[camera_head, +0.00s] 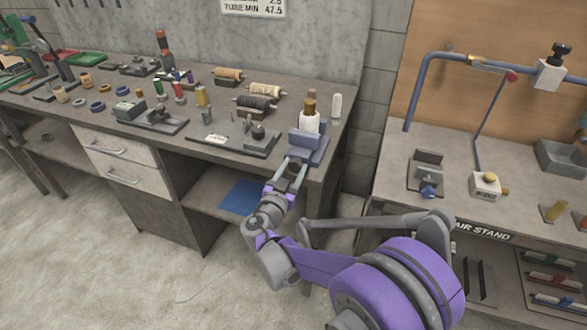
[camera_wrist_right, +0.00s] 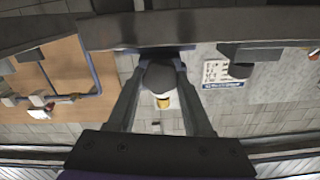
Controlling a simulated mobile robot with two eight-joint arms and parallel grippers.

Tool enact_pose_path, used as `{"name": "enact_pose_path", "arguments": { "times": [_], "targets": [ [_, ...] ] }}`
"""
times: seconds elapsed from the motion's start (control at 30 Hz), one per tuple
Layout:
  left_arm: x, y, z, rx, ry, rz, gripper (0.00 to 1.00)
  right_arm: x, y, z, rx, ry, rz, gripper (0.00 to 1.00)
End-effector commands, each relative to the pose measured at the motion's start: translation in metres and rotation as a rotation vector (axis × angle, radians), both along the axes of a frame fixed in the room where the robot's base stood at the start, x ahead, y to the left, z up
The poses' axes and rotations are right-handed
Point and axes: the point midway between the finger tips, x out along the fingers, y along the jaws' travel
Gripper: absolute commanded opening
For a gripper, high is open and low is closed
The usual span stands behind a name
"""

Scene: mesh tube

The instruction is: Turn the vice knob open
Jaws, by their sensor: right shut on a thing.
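The blue-grey vice (camera_head: 313,151) sits at the right front edge of the long workbench. A white cylinder with a brown top (camera_head: 309,122) stands upright at its jaws; I cannot tell whether the jaws grip it. My right gripper (camera_head: 296,166) reaches up to the front of the vice. In the right wrist view my right gripper (camera_wrist_right: 162,70) has one finger on each side of the dark rounded knob (camera_wrist_right: 161,75) and is shut on it. The fingers hide most of the knob in the head view. My left gripper is out of view.
The workbench (camera_head: 215,160) carries spools, small tools and a black-based fixture (camera_head: 235,140) left of the vice. A pale upright handle (camera_head: 336,107) stands just behind the vice. A second bench (camera_head: 390,170) with a bent blue tube frame (camera_head: 425,75) is at the right.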

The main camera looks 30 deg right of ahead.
Motion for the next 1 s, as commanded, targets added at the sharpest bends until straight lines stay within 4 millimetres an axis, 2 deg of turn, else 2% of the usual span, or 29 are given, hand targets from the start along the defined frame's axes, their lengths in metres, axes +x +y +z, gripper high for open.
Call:
{"name": "enact_pose_path", "arguments": {
  "times": [1.0],
  "targets": [
    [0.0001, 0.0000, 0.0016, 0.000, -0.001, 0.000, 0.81, 0.0013, 0.0018, -0.0014, -0.605, 0.710, 0.000, 0.00]
  ]
}}
